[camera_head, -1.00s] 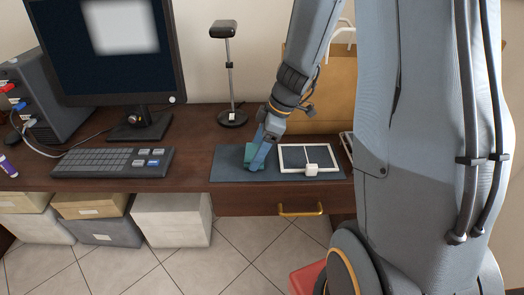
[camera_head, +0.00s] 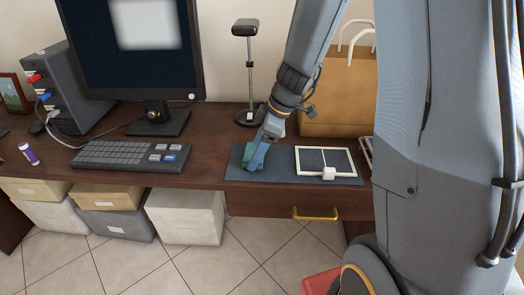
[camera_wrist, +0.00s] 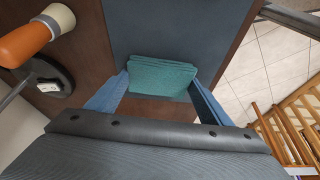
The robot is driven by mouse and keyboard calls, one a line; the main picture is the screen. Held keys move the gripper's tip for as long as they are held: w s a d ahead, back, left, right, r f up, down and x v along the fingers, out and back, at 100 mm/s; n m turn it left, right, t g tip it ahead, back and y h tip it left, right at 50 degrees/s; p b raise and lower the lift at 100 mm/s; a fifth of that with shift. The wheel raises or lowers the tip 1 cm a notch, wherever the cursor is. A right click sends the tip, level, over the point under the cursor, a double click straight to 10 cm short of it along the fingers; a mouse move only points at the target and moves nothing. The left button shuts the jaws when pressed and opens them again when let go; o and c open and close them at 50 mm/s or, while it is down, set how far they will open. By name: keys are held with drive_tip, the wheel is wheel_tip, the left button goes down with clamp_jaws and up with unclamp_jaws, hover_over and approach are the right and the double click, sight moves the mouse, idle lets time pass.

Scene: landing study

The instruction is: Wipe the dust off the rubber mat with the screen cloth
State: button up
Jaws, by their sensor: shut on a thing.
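The rubber mat (camera_head: 285,176) is a dark blue-grey sheet lying flat on the brown desk; it also shows in the wrist view (camera_wrist: 185,28). The screen cloth (camera_wrist: 162,76) is a folded teal pad between my fingertips, and a bit of it shows in the head view (camera_head: 245,158). My gripper (camera_head: 254,164) is shut on the cloth and points down at the left part of the mat. The cloth looks low over or on the mat; I cannot tell whether it touches. I cannot make out any dust.
A black stand (camera_head: 250,80) rises behind the mat, and a paper bag (camera_head: 335,95) stands behind right. A keyboard (camera_head: 130,156) lies left.

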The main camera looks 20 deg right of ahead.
drive_tip(key=shift+s+a, duration=0.1)
drive_tip(key=shift+a, duration=0.05)
drive_tip(key=shift+r, duration=0.15)
drive_tip(key=shift+r+p, duration=1.95)
drive_tip(key=shift+r, duration=1.35)
